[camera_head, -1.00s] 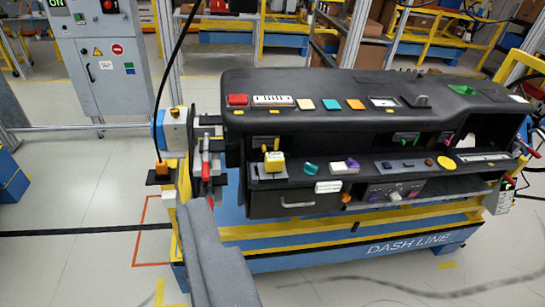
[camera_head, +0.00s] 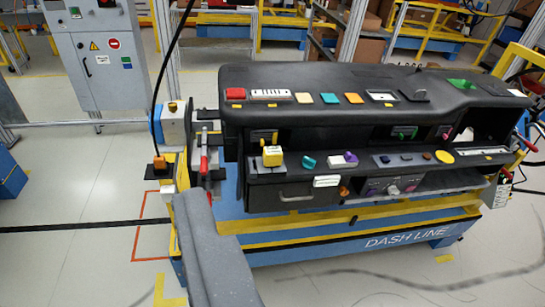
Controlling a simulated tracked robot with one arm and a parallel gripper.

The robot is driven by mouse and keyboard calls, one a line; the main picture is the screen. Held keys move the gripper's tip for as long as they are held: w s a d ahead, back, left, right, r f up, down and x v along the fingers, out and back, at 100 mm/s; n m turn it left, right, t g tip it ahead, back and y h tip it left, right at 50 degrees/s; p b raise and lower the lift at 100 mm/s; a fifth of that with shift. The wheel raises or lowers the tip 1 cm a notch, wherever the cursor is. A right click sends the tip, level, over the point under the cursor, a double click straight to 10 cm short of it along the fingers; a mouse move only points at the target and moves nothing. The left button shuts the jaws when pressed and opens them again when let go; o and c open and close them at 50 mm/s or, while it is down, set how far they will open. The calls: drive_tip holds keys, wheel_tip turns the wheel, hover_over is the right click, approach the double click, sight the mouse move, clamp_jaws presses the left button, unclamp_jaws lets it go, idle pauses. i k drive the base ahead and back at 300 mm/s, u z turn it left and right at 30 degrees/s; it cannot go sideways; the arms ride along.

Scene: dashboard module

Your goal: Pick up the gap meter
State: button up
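A small yellow block-shaped device (camera_head: 272,157) with a pale label on top stands at the left end of the lower shelf of the black dashboard (camera_head: 300,82). It may be the gap meter, but its label is too small to read. A grey part of my arm rises from the bottom edge, left of centre, in front of the blue stand. My gripper's fingertips do not show, and nothing is seen touching the yellow device.
The dashboard rests on a blue and yellow stand (camera_head: 400,241) marked DASH LINE. Buttons and coloured tiles line its top; a teal knob (camera_head: 308,162) and white label (camera_head: 327,181) are near the yellow device. A grey control cabinet (camera_head: 97,60) stands left. Floor in front is open.

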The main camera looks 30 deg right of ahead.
sight(272, 156)
drive_tip(key=u, duration=0.05)
drive_tip(key=k, duration=0.55)
drive_tip(key=z, duration=0.65)
drive_tip(key=i, duration=1.9)
drive_tip(key=u, duration=0.15)
